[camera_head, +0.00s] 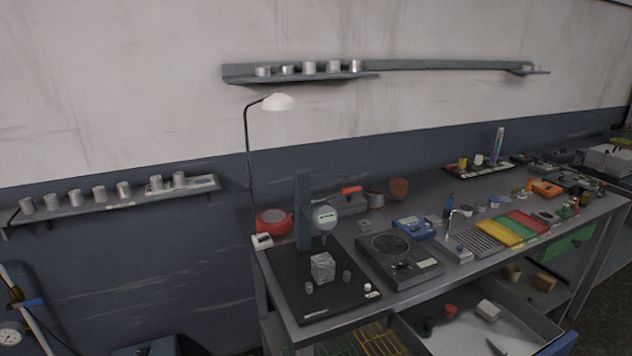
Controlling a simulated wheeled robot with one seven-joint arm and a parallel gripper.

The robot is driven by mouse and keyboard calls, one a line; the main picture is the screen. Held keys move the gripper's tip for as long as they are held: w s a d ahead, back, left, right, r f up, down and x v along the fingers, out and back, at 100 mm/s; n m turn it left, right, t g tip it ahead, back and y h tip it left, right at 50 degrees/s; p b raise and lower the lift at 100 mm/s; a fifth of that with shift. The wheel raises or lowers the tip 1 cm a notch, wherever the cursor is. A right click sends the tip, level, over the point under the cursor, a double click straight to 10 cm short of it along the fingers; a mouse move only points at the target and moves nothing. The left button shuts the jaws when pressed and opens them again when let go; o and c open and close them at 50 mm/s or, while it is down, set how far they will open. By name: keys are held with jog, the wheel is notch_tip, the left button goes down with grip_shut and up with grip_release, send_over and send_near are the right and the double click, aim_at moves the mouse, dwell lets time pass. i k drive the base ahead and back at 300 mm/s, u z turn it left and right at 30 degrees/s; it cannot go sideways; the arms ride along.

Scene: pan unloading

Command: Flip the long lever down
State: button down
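I cannot make out for certain which part is the long lever. A thin, upright metal piece with a bent top (449,224) stands by a small grey device (458,252) on the workbench; it is too small to tell if it is a lever. A dial gauge (325,217) on a dark upright stand (303,210) rises from a black base plate (315,298) at the bench's left end. No lever shows clearly on it. My gripper is not in this view.
The workbench carries a round-dial device (390,247), a red round object (273,222), a lamp (278,102) and yellow and red trays (527,222). An open drawer (480,340) juts out below. Wall shelves (110,206) hold metal cylinders. A gauge (10,335) shows at lower left.

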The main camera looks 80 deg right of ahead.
aim_at(348, 190)
jog(key=k, duration=0.95)
jog(key=z, duration=1.25)
